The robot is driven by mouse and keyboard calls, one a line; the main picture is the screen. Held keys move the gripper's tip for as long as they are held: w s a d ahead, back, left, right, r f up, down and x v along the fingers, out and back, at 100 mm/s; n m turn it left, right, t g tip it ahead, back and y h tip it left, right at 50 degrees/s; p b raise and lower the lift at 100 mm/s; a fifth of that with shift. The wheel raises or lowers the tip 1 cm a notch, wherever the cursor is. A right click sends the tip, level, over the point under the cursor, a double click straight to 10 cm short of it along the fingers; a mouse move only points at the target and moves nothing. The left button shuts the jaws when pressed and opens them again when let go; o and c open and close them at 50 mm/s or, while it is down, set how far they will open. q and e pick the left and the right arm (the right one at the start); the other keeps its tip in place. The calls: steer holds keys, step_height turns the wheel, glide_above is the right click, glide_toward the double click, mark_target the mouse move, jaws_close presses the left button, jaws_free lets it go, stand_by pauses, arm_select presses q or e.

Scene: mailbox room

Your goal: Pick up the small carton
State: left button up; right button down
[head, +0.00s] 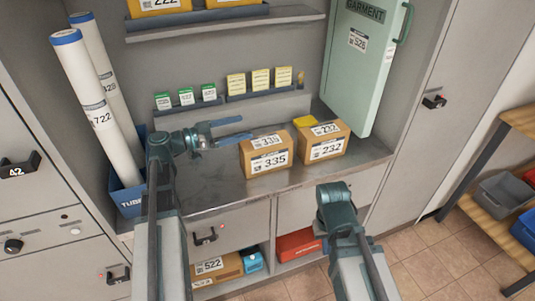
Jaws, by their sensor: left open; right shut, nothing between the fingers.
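Two small brown cartons stand side by side on the grey counter (215,185): one labelled 335 (255,170) and, just right of it, one labelled 232 (340,150). They look alike in size, and I cannot tell which is the task's carton. My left gripper (246,128) is open and empty, its fingers pointing right, close to the upper left edge of the 335 carton. I cannot tell whether it touches. My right gripper (334,190) is shut and empty, in front of the counter and below the 232 carton; its fingertips are mostly hidden.
White tubes (95,95) stand in a blue bin (127,198) at left. A green garment case (360,75) leans at right. A yellow item (305,121) sits behind the cartons. Small packs (236,82) line a ledge above. Lower cubbies hold boxes (215,268).

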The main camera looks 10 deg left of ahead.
arm_select(q)
steer(key=b, duration=0.8)
glide_toward(261, 142)
steer(key=x, duration=0.2)
steer(key=shift+w+d+f, duration=0.2)
steer(key=shift+d+f, duration=0.05)
steer(key=shift+f, duration=0.05)
steer(key=shift+w+d+r, duration=0.2)
steer(key=shift+w+d, duration=0.2)
steer(key=shift+d, duration=0.15)
steer(key=shift+x, duration=3.1)
steer(key=shift+c, duration=0.3)
jaws_close()
